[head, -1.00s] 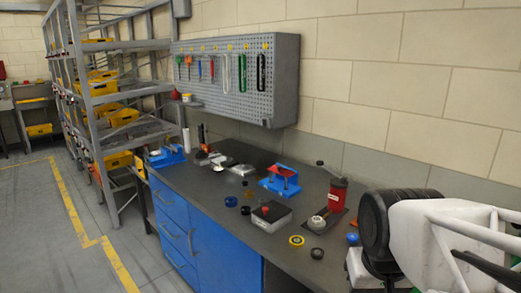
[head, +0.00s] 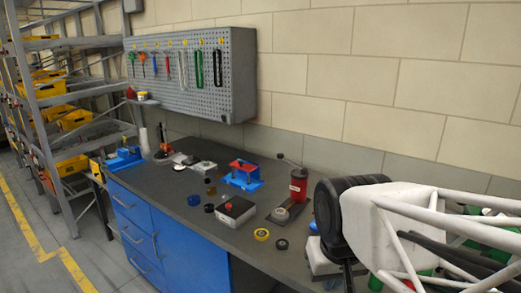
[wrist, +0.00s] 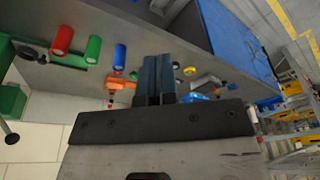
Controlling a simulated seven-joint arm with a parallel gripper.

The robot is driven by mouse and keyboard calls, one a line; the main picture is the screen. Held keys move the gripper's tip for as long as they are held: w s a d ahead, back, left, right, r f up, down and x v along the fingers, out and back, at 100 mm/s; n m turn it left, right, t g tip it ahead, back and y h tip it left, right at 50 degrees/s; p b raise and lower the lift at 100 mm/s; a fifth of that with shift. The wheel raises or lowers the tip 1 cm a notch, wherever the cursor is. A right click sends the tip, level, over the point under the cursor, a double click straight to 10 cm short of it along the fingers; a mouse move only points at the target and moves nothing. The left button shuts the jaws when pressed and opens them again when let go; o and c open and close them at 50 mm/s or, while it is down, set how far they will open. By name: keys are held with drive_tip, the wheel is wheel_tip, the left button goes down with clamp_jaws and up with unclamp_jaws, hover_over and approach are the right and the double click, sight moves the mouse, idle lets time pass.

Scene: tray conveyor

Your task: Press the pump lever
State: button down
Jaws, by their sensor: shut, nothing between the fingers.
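The pump is a red upright cylinder (head: 298,187) on a dark base plate on the bench in the head view. Its dark lever (head: 290,162) slants up to the left from the top and ends in a dark knob. My gripper (wrist: 156,62) is shut and empty in the wrist view, its two dark fingers side by side over the grey bench. My arm fills the right of the head view, to the right of the pump, and the fingers are not visible there. I cannot make out the pump for certain in the wrist view.
A grey box with a red button (head: 236,210), a blue fixture (head: 243,175) and yellow and black rings (head: 261,234) lie left of the pump. Red (wrist: 62,39), green (wrist: 93,49) and blue (wrist: 119,55) cylinders show in the wrist view. A pegboard (head: 215,85) hangs behind.

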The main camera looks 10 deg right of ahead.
drive_tip(key=w+d+r+m, duration=0.1)
drive_tip(key=w+r, duration=0.4)
drive_tip(key=w, duration=0.7)
drive_tip(key=w+d+r+m+g, duration=0.15)
drive_tip(key=w+r, duration=0.35)
drive_tip(key=w, duration=0.7)
drive_tip(key=w+r+m, duration=0.2)
drive_tip(key=w+r, duration=0.3)
drive_tip(key=w, duration=0.7)
drive_tip(key=m+g, duration=0.1)
drive_tip(key=m, duration=0.3)
hover_over(281, 154)
drive_tip(key=shift+s+f, duration=0.15)
drive_tip(key=shift+f, duration=2.45)
drive_tip(key=shift+f, duration=0.15)
wheel_tip(281, 154, down, 14)
drive_tip(key=shift+r, duration=0.2)
drive_tip(key=shift+f, duration=0.2)
